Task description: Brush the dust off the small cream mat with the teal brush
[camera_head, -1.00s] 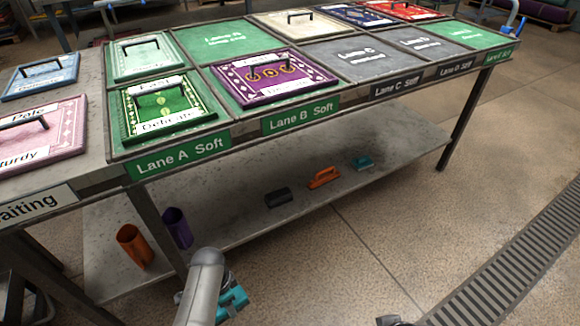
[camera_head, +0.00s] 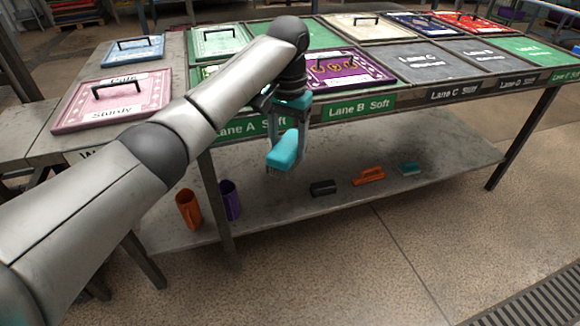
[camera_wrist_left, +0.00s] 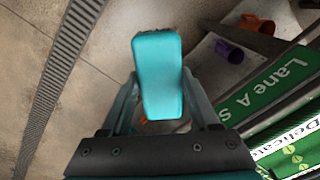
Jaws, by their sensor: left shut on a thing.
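My left gripper (camera_head: 292,112) is shut on a teal brush (camera_head: 284,151), which hangs tilted in front of the table's front edge, near the Lane A and Lane B labels. In the left wrist view the teal brush (camera_wrist_left: 158,72) sits between the two fingers, with a little of its bristles showing at the far end. A cream mat (camera_head: 352,31) with a dark handle lies in the back row of the table. Its dust is too small to make out. My right gripper is not in view.
The purple mat (camera_head: 372,72) lies at Lane B; my left arm covers much of the green mat at Lane A. A pink mat (camera_head: 125,108) lies at the left. The lower shelf holds an orange cup (camera_head: 188,210), a purple cup (camera_head: 230,200) and several scrubbers, one teal (camera_head: 408,169).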

